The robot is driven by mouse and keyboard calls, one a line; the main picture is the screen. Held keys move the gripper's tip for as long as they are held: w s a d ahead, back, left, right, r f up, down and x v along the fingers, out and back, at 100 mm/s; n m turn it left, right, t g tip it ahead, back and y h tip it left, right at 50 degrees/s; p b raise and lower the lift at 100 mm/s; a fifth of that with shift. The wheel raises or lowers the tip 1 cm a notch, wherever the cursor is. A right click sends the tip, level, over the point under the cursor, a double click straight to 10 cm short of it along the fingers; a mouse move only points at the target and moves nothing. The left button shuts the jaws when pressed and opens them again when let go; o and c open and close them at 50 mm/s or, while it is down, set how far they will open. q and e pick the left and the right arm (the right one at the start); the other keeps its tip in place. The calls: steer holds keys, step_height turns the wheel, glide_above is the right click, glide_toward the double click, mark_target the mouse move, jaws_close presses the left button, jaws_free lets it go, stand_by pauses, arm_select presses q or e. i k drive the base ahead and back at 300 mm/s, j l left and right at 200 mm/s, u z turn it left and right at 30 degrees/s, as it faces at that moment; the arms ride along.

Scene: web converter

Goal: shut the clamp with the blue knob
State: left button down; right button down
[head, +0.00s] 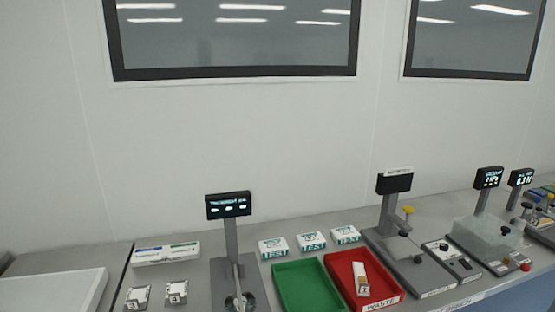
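I cannot make out a blue knob or its clamp in the head view. A fixture with a grey base (431,283) stands right of centre on the bench, with a yellow knob (408,210) and small black knobs (404,234) on it. Farther right is a fixture with a clear block (487,240), a black knob (505,230) and a red knob (526,267). More black-knobbed parts (527,206) stand at the right edge, too small to tell apart. Neither of my grippers is in view.
A green tray (283,271) and a red waste tray (336,265) lie mid-bench; a box (360,279) is in the red one. White TEST packs (311,240) sit behind. A display stand (232,240) is left of them. A wall with windows rises behind.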

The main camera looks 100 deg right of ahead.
mark_target(536, 200)
steer(key=z, duration=3.3)
steer(key=l+z, duration=0.1)
steer(key=z, duration=0.3)
steer(key=l+z, duration=0.1)
steer(key=z, duration=0.25)
steer(key=i+z, duration=0.15)
steer(key=z, duration=0.25)
steer(key=l+z, duration=0.1)
steer(key=z, duration=0.3)
steer(key=i+l, duration=0.25)
steer(key=i, duration=0.2)
steer(key=i+l, duration=0.25)
steer(key=i, duration=0.25)
